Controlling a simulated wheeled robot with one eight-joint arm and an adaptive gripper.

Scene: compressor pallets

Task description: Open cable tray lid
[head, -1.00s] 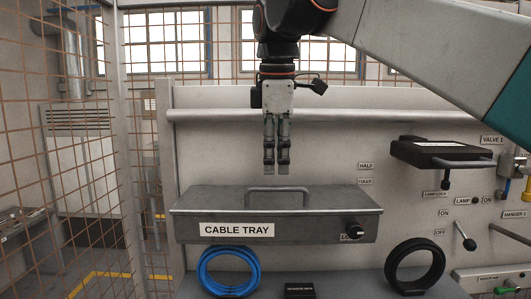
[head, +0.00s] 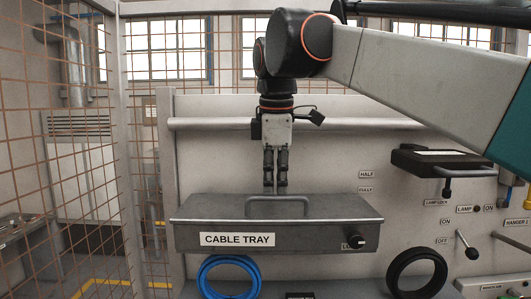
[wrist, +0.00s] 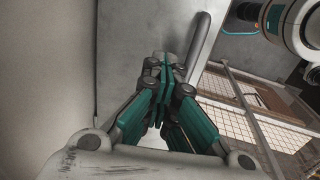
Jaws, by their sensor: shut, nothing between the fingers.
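The grey metal cable tray (head: 330,238) is mounted on the wall panel, with a white "CABLE TRAY" label on its front. Its lid (head: 205,210) is closed and carries a raised bar handle (head: 278,200) in the middle. The handle also shows as a grey bar in the wrist view (wrist: 200,45). A black knob (head: 357,241) sits at the right of the tray's front. My gripper (head: 275,187) points down just above the handle, fingers together and empty. In the wrist view its fingertips (wrist: 160,62) are close beside the bar; I cannot tell whether they touch it.
To the right are a black box (head: 440,160), a lever (head: 467,243) and a lamp switch. A pipe (head: 200,124) runs along the panel top behind my gripper. Wire mesh fencing stands at left.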

